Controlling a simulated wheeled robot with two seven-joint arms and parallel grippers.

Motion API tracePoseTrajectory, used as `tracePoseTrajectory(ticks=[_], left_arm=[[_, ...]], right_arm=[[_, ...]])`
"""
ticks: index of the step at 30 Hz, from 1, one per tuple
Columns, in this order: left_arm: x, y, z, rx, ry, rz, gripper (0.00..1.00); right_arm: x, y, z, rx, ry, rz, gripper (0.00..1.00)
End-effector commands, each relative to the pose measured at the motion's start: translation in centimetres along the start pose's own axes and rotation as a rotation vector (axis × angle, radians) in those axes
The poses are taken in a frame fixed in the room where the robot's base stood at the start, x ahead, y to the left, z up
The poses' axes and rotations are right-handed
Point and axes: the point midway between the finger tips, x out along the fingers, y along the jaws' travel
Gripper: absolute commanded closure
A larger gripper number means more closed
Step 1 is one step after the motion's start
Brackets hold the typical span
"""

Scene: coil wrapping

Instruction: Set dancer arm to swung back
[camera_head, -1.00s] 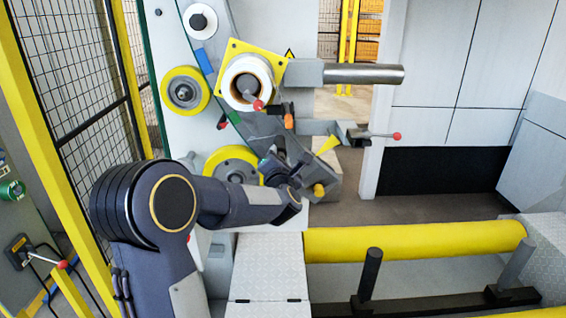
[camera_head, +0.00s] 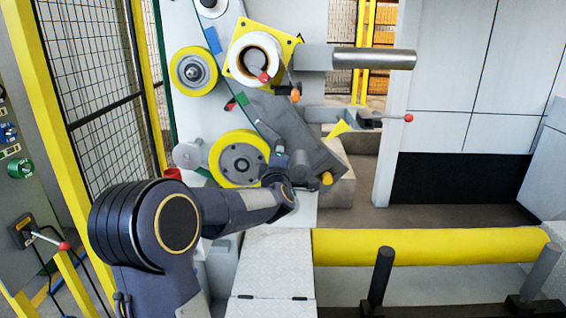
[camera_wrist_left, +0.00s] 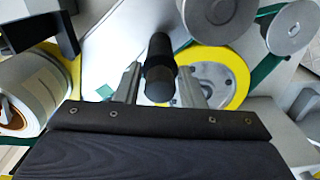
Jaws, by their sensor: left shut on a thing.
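My left gripper (camera_wrist_left: 159,86) is shut on a black round handle (camera_wrist_left: 160,62), with one metal finger on each side of it in the left wrist view. I take this handle to be the dancer arm's grip. In the head view my left wrist reaches the machine beside the large yellow-rimmed roller (camera_head: 226,147), and the fingertips are hard to make out. The roller also shows behind the handle in the wrist view (camera_wrist_left: 237,75). A dark grey sloping arm or plate (camera_head: 298,127) lies just beyond, with a yellow knob (camera_head: 327,178) near its lower end. My right gripper is not in view.
A smaller yellow-rimmed roller (camera_head: 195,71) and a spool on a yellow plate (camera_head: 238,72) sit above. A red-ball lever (camera_head: 408,118) juts right. A mesh fence (camera_head: 90,70) stands left. A long yellow roller (camera_head: 430,247) lies at front right.

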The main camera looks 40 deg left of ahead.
Motion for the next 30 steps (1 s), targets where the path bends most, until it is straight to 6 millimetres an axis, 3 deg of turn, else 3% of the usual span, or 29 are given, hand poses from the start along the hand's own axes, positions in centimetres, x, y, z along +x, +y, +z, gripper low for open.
tracePoseTrajectory(ticks=[1,12,30], left_arm=[[0.0,-0.9,-0.2,0.046,0.0,-0.003,1.0],[0.0,-2.8,-2.4,0.398,-0.001,-0.005,1.0],[0.0,-4.0,-5.7,0.813,-0.002,-0.006,1.0]], right_arm=[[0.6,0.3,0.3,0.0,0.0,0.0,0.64],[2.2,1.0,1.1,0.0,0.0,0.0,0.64],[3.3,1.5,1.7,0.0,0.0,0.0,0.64]])
